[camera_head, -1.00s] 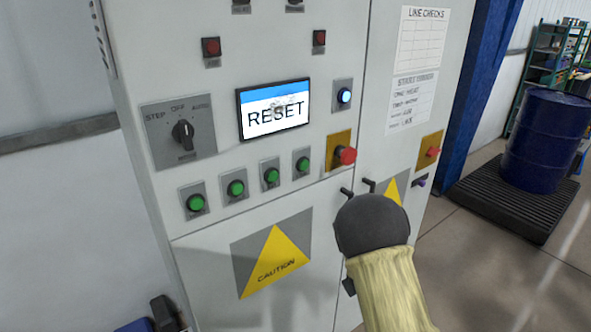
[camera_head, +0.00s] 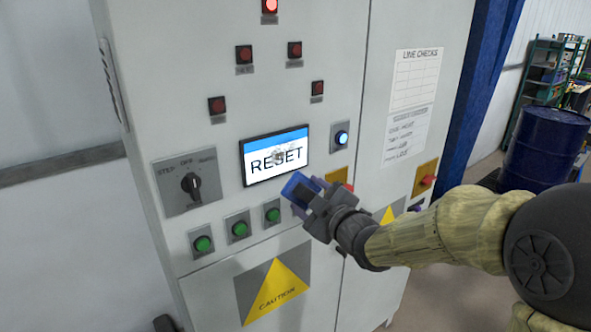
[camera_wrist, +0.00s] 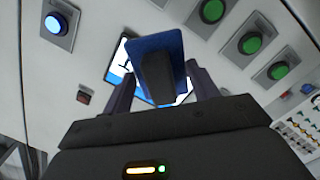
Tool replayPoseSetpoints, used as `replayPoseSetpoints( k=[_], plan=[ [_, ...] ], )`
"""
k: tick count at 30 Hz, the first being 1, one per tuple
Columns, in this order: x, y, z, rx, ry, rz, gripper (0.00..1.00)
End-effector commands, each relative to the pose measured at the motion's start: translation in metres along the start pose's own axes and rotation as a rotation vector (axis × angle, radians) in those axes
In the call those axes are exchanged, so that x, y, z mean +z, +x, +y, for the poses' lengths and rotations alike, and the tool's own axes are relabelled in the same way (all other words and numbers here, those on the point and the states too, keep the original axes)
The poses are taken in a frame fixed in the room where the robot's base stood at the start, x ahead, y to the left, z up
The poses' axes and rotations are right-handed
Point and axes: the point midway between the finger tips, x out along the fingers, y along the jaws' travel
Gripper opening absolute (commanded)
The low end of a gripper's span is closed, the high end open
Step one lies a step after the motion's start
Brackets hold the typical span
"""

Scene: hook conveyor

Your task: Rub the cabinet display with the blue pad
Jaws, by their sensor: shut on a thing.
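The cabinet display (camera_head: 275,156) reads RESET, with a blue bar on top and a grey smudge near its middle. My gripper (camera_head: 308,192) is shut on the blue pad (camera_head: 295,186), just below and in front of the display's lower right. In the wrist view the blue pad (camera_wrist: 147,58) sits between the fingers of my gripper (camera_wrist: 160,88) and hides most of the display (camera_wrist: 121,62). A gap seems to stand between pad and screen; contact cannot be told.
Green buttons (camera_head: 239,229) run below the display, and a selector switch (camera_head: 191,184) is to its left. A lit blue button (camera_head: 341,137) is to its right. A red emergency button on yellow is partly hidden by my gripper. A blue barrel (camera_head: 543,150) stands at right.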

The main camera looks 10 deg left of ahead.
Motion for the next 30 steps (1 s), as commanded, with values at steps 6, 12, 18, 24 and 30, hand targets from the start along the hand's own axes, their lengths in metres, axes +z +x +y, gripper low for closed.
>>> replayPoseSetpoints(
  k=[6,12,18,24,30],
  plan=[
    [-0.066,-0.016,0.011,-0.012,-0.004,0.124,0.41],
    [-0.072,-0.017,0.01,-0.015,-0.002,0.138,0.41],
    [-0.071,-0.017,0.01,-0.014,-0.002,0.137,0.41],
    [-0.073,-0.01,0.009,-0.015,-0.001,0.139,0.41],
    [-0.076,0.008,0.008,-0.017,0.0,0.139,0.41]
  ],
)
